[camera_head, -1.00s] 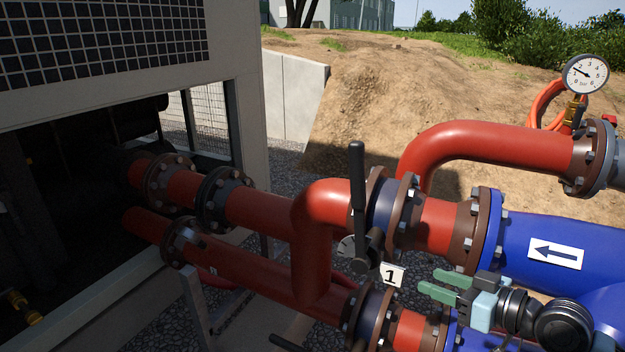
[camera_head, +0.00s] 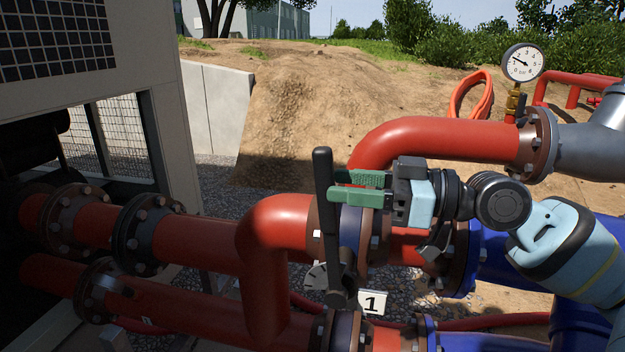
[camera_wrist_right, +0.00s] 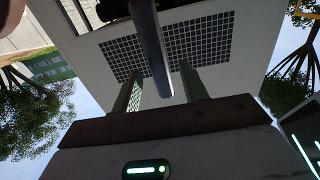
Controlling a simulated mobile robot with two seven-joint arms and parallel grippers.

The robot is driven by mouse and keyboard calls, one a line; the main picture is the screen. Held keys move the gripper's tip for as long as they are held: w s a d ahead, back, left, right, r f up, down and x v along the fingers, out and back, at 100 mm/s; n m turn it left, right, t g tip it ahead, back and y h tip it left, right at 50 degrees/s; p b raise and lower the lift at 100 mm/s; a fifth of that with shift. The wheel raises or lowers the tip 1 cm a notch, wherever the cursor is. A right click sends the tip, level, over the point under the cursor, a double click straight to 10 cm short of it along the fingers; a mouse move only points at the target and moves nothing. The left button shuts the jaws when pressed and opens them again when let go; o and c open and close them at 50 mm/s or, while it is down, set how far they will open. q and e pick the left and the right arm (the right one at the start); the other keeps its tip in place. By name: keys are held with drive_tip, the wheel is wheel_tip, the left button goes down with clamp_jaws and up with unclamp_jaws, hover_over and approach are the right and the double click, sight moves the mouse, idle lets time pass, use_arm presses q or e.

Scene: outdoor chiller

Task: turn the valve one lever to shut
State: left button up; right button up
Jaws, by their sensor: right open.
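The valve one lever (camera_head: 323,190) is a long black handle standing nearly upright in the head view. Its lower end joins a black hub beside a grey dial plate (camera_head: 316,275), by the tag marked 1 (camera_head: 371,303). My right gripper (camera_head: 335,188), with green fingers, is open; its fingertips are right at the lever's right side, below its top. In the right wrist view the lever (camera_wrist_right: 150,50) shows as a dark bar in the gap between the two fingers (camera_wrist_right: 160,78). I cannot tell whether either finger touches it. My left gripper is not in view.
Red pipes (camera_head: 430,140) with bolted flanges run behind and below the gripper. A pressure gauge (camera_head: 522,63) stands at the upper right. The chiller housing (camera_head: 140,60) with its grille is at the left. Blue pipe lies under my right arm.

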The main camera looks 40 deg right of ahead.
sight(335, 184)
drive_tip(key=shift+x, duration=1.55)
drive_tip(key=shift+w+a+r, duration=0.15)
drive_tip(key=shift+w+a, duration=0.05)
drive_tip(key=shift+w, duration=0.05)
drive_tip(key=shift+p+x, duration=0.6)
drive_tip(key=shift+x, duration=0.25)
clamp_jaws()
